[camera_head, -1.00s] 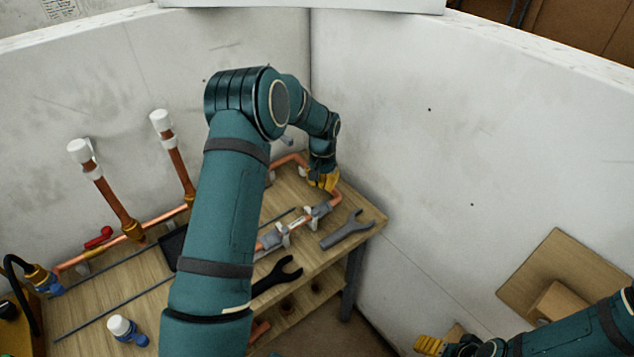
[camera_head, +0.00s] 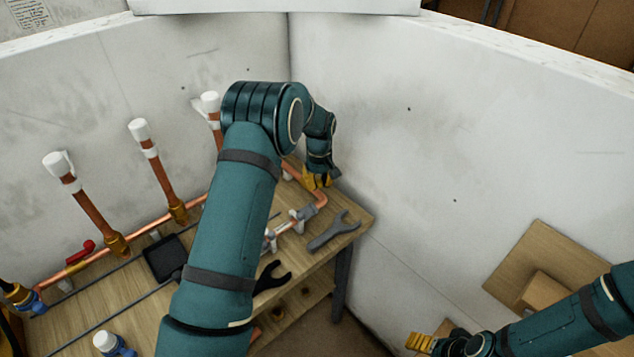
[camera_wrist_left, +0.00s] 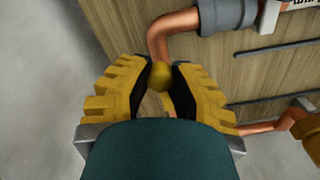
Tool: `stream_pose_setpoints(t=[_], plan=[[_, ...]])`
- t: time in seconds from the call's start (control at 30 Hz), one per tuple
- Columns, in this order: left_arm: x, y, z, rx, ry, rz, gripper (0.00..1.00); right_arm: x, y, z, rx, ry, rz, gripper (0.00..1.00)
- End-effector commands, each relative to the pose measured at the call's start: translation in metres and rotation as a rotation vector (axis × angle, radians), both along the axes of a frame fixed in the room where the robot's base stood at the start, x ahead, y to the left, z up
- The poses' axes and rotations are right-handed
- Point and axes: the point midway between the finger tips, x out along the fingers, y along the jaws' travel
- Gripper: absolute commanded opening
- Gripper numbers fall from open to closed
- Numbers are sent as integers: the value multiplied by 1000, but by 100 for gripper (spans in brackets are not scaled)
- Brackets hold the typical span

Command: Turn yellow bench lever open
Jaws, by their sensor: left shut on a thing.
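My left gripper (camera_head: 317,182) is at the far right corner of the wooden bench, over the bent copper pipe. In the left wrist view its two yellow ribbed fingers (camera_wrist_left: 160,88) are closed around a yellow rounded piece (camera_wrist_left: 161,74), which looks like the end of the yellow lever. The rest of the lever is mostly hidden by the fingers and the wrist. The copper pipe (camera_wrist_left: 168,30) bends just beyond the fingertips. My right gripper (camera_head: 420,343) shows at the bottom edge, away from the bench; its finger gap is unclear.
The bench (camera_head: 110,290) carries a red lever (camera_head: 80,252), a dark tray (camera_head: 165,259), a grey wrench (camera_head: 333,232) and a black wrench (camera_head: 272,278). Copper uprights with white caps (camera_head: 139,130) stand along the back. White walls close in behind and to the right.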

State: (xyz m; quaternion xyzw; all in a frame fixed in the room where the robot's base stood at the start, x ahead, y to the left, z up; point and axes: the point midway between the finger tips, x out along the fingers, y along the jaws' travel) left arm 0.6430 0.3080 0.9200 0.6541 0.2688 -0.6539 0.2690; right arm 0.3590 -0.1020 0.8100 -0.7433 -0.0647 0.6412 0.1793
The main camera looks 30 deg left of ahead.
Motion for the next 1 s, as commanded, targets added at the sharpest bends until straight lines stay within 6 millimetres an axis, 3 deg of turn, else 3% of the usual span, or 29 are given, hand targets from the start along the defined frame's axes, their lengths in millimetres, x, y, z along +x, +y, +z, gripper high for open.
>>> stream_pose_setpoints(t=[0.53,0.57,0.63,1.0], plan=[[2,-1,0,-1,-1,21,0,0,0,0,0,0,0,73],[2,-1,0,-1,-1,21,33,0,0,0,0,0,0,73],[2,-1,0,-1,-1,20,56,0,0,0,0,0,0,73],[2,-1,3,0,-1,20,56,0,0,0,0,0,0,73]])
